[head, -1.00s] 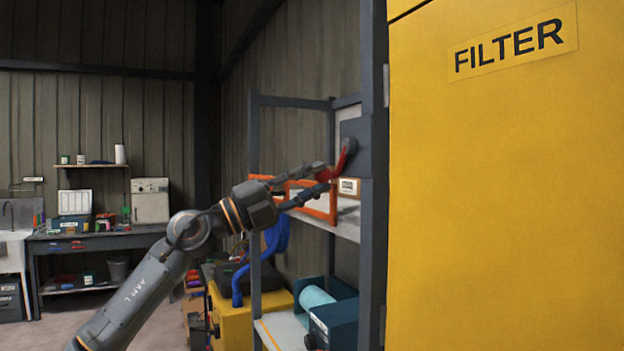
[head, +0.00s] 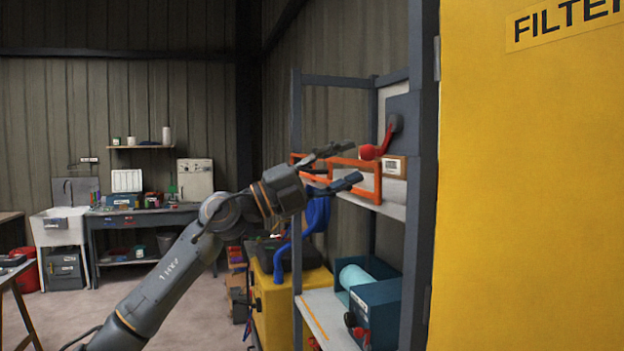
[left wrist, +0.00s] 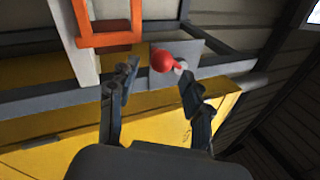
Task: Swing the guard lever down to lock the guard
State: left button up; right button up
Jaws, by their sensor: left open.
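The guard lever has a red ball knob (head: 368,152) on a short red arm. It hangs down and to the left from a dark pivot (head: 396,122) on a grey plate (head: 404,107). My left gripper (head: 344,165) is open and empty, its fingertips just left of the knob and apart from it. In the left wrist view the red knob (left wrist: 163,61) shows between and beyond the open fingertips (left wrist: 158,75). An orange frame (head: 345,163) stands behind the fingers; I cannot tell whether it is the guard. My right gripper is not in view.
A grey shelf rack (head: 330,290) carries a blue box (head: 375,310) on its lower shelf. A yellow FILTER cabinet (head: 530,200) fills the right side. A white label (head: 393,167) sits below the lever. A workbench (head: 145,220) stands far left, with open floor before it.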

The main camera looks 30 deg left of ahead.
pick_arm(q)
jog(key=v, duration=0.9)
jog(key=shift+s, duration=0.15)
